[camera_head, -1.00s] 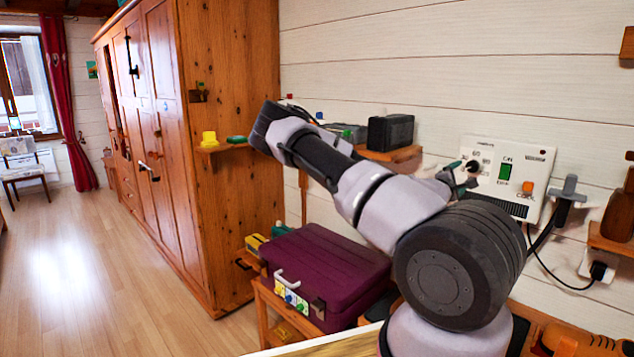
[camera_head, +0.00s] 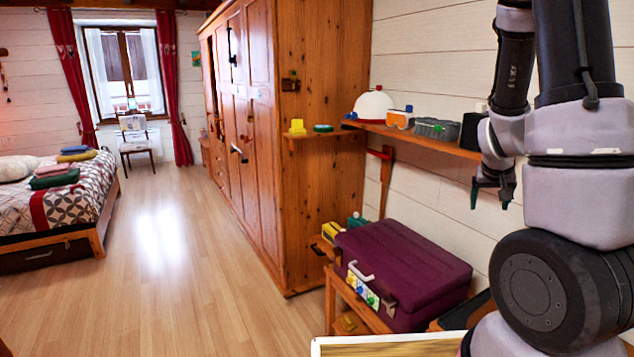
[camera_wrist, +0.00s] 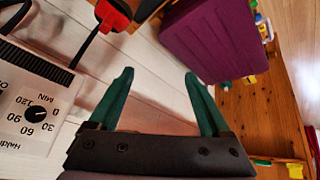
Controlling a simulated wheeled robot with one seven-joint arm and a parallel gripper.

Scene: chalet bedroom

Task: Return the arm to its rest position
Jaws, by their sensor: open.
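My arm is folded upright at the right of the head view, its upper links standing tall. My gripper (camera_head: 493,195) hangs downward at the end of the arm, in front of the white plank wall. In the wrist view my gripper (camera_wrist: 157,76) shows two green fingers spread apart, with nothing between them. Behind the fingers is the bare white wall. The wall panel with a dial (camera_wrist: 32,112) is at the left of the wrist view, apart from the fingers; it is not visible in the head view.
A purple case (camera_head: 405,262) lies on a low wooden stand below the gripper; it also shows in the wrist view (camera_wrist: 212,38). A wall shelf (camera_head: 425,139) with several items is left of the gripper. A tall wardrobe (camera_head: 330,70) stands beyond. The floor (camera_head: 190,250) is open.

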